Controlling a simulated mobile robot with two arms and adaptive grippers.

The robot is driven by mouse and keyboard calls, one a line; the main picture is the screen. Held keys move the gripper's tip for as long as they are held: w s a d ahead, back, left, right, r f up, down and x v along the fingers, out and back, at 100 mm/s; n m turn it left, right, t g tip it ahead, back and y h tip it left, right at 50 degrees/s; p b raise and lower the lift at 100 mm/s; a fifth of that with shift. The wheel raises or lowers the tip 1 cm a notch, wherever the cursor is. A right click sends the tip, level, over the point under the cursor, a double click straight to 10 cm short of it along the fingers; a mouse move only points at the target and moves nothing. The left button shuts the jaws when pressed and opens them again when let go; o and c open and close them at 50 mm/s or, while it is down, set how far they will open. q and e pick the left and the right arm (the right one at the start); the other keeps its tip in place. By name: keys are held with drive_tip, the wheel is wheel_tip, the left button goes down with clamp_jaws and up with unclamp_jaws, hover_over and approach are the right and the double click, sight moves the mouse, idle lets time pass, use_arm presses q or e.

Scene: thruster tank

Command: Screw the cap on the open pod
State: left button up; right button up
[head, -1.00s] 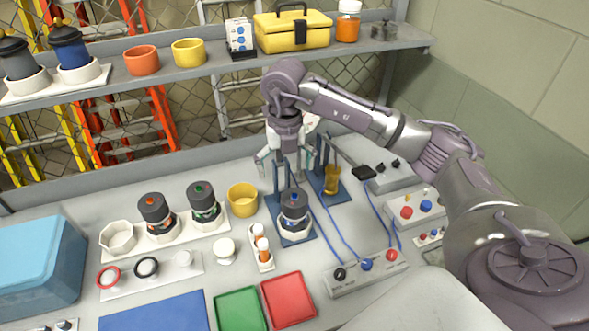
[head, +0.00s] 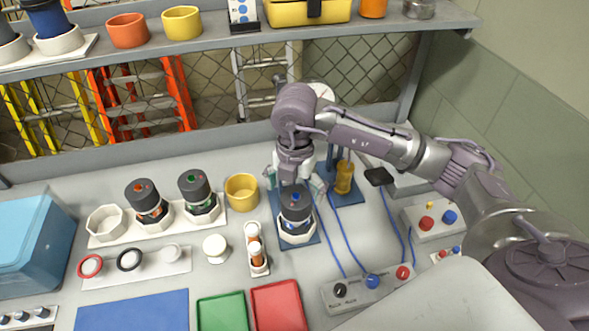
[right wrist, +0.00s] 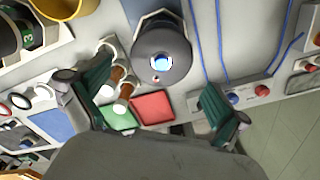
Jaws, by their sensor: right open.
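A dark grey pod with a blue centre (head: 295,205) stands upright in a white collar on a blue base plate. My right gripper (head: 295,184) is open and empty, pointing down just above this pod, its fingers apart to either side. In the right wrist view the pod's round top (right wrist: 162,55) shows a dark ring around a bright blue centre, beyond the fingers. I cannot tell whether this top is a cap or an opening. A small white round piece (head: 215,244) sits left of the pod and may be a cap. My left gripper is out of view.
Two more dark pods, orange-topped (head: 147,198) and green-topped (head: 196,190), stand in a white rack. Rings lie on a strip (head: 150,269). A yellow cup (head: 241,191), small bottles (head: 255,248), a control box (head: 358,290) and blue cables surround the pod.

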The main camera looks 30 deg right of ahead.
sight(294, 201)
wheel_tip(294, 201, down, 4)
drive_tip(key=shift+s+a+r+p, duration=0.1)
drive_tip(key=shift+a+p, duration=0.05)
drive_tip(key=shift+p, duration=0.25)
drive_tip(key=shift+f, duration=0.7)
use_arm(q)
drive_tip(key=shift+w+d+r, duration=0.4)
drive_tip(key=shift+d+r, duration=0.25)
use_arm(e)
drive_tip(key=shift+c, duration=0.7)
drive_tip(key=c, duration=1)
drive_tip(key=o, duration=0.4)
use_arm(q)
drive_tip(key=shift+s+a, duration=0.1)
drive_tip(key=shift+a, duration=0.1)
use_arm(e)
drive_tip(key=c, duration=0.4)
